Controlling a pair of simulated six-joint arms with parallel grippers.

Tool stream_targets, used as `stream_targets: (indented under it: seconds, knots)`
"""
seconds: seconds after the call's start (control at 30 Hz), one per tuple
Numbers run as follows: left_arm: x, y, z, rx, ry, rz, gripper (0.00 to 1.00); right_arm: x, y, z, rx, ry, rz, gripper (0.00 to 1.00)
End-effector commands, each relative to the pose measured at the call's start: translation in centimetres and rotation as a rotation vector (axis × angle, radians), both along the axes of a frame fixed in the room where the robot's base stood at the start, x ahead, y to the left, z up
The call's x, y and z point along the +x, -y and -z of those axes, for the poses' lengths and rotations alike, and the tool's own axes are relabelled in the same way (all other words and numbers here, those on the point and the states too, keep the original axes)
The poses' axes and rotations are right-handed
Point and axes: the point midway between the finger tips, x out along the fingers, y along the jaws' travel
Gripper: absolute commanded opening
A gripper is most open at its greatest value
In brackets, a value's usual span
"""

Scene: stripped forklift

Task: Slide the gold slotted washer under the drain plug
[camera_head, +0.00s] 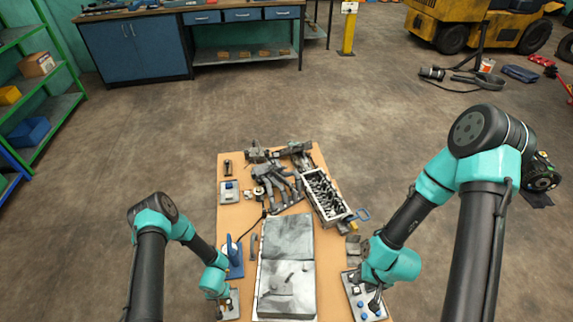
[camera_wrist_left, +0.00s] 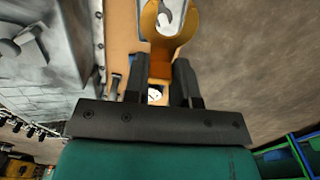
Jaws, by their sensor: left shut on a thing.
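The gold slotted washer (camera_wrist_left: 160,62) shows in the left wrist view as a fork-shaped piece with its open slot pointing up the picture. My left gripper (camera_wrist_left: 159,82) is shut on its stem. A pale shape (camera_wrist_left: 168,20) shows within the slot; I cannot tell whether it is the drain plug or whether the washer touches it. In the head view my left gripper (camera_head: 223,297) is low over a small grey plate (camera_head: 234,311) at the board's left front, and the washer is too small to make out. My right gripper (camera_head: 374,298) is at another plate (camera_head: 355,291); its fingers are unclear.
A large grey metal panel (camera_head: 287,260) lies in the middle of the tan board (camera_head: 231,168). An engine head (camera_head: 324,195) and dark manifold (camera_head: 277,186) lie farther back.

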Motion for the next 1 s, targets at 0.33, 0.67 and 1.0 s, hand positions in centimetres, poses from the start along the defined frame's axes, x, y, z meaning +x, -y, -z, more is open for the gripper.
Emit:
stream_targets:
  seconds: [0.33,0.67,1.0]
  knots:
    - [6.6,2.5,-6.6,0.0,0.004,0.023,0.02,0.0,0.0,0.0,0.0,0.0,0.0,0.35]
    - [12.0,6.6,-13.2,0.001,0.005,0.041,0.02,0.0,0.0,0.0,0.0,0.0,0.0,0.35]
    - [17.9,13.3,-22.2,0.0,0.006,0.068,0.02,0.0,0.0,0.0,0.0,0.0,0.0,0.35]
